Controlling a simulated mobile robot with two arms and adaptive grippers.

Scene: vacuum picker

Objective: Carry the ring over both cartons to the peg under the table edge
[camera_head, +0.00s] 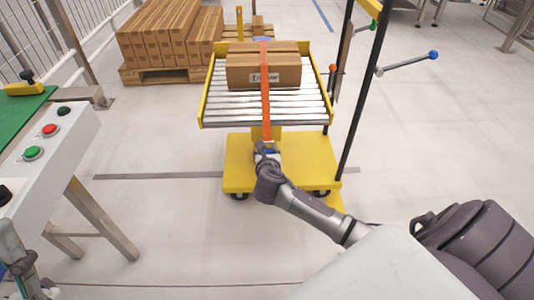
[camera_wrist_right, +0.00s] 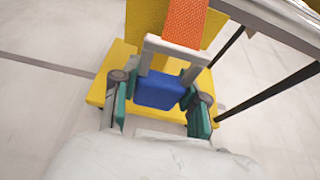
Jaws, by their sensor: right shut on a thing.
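An orange strap (camera_head: 265,90) runs over the cartons and down the near side of the roller table (camera_head: 225,108). The near carton (camera_head: 245,80) bears a label; a second carton (camera_head: 284,46) seems to lie close behind it. The strap (camera_wrist_right: 185,22) ends in a grey rectangular ring (camera_wrist_right: 175,49) with a blue grip (camera_wrist_right: 160,92). My right gripper (camera_head: 266,150) is below the table's near edge; in the wrist view its teal fingers (camera_wrist_right: 160,88) are shut on the blue grip. The peg cannot be made out. My left gripper (camera_head: 20,268) shows only partly, at the lower left.
The table stands on a yellow base (camera_head: 240,175) with a black post (camera_head: 358,100) at its right. A pallet (camera_head: 155,75) of cartons stands behind at the left. A button console (camera_head: 55,140) is at the left. Floor to the right is mostly clear.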

